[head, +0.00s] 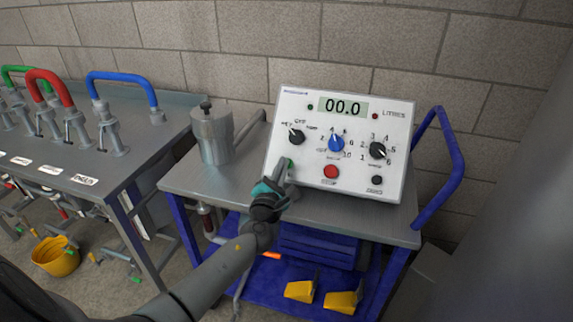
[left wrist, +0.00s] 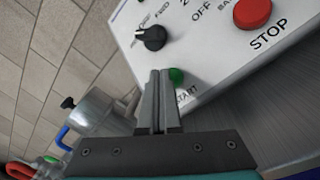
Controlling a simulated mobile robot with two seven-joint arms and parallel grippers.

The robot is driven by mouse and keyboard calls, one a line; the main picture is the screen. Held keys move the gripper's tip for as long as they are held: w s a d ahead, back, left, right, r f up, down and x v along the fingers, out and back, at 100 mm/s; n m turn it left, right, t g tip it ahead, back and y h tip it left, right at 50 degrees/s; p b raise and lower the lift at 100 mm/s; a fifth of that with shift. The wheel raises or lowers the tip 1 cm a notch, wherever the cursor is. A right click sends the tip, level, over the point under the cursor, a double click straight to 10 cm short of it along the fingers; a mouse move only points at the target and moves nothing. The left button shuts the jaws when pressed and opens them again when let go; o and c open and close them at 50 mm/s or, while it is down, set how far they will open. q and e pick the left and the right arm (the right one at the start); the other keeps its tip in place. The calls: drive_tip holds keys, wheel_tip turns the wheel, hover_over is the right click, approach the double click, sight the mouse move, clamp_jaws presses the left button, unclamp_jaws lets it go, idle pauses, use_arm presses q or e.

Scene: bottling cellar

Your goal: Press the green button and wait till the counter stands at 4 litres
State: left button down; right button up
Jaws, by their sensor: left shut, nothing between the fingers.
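The white control panel (head: 340,145) stands tilted on a grey cart top. Its counter (head: 344,107) reads 00.0, with LITRES printed beside it. The green button (left wrist: 176,76), marked START, shows right beside my fingertips in the left wrist view; in the head view (head: 289,162) it is partly hidden by my gripper. My left gripper (head: 284,170) is shut and empty, its tips at the green button; I cannot tell whether they touch it. The red STOP button (head: 331,171) sits to the right. My right gripper is not in view.
A metal canister (head: 212,135) stands on the cart left of the panel. The cart's blue handle (head: 440,165) rises at right. A bench with hoses, including a blue one (head: 122,77), stands at left. A yellow bucket (head: 56,256) is on the floor.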

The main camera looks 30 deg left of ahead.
use_arm(q)
drive_tip(key=shift+w+a+f+b, duration=0.25)
drive_tip(key=shift+w+f+b, duration=0.05)
drive_tip(key=shift+f+b, duration=0.35)
idle(0.9)
drive_tip(key=shift+s+r, duration=0.1)
drive_tip(key=shift+r, duration=0.05)
drive_tip(key=shift+s+d+r+p, duration=0.45)
drive_tip(key=shift+r+p, duration=0.15)
drive_tip(key=shift+p, duration=0.45)
drive_tip(key=s+r+p, duration=0.1)
drive_tip(key=s+p, duration=0.1)
drive_tip(key=s+d+r+p, duration=0.1)
drive_tip(key=r+p, duration=0.1)
drive_tip(key=shift+s+r+p, duration=0.3)
drive_tip(key=shift+s+p, duration=0.05)
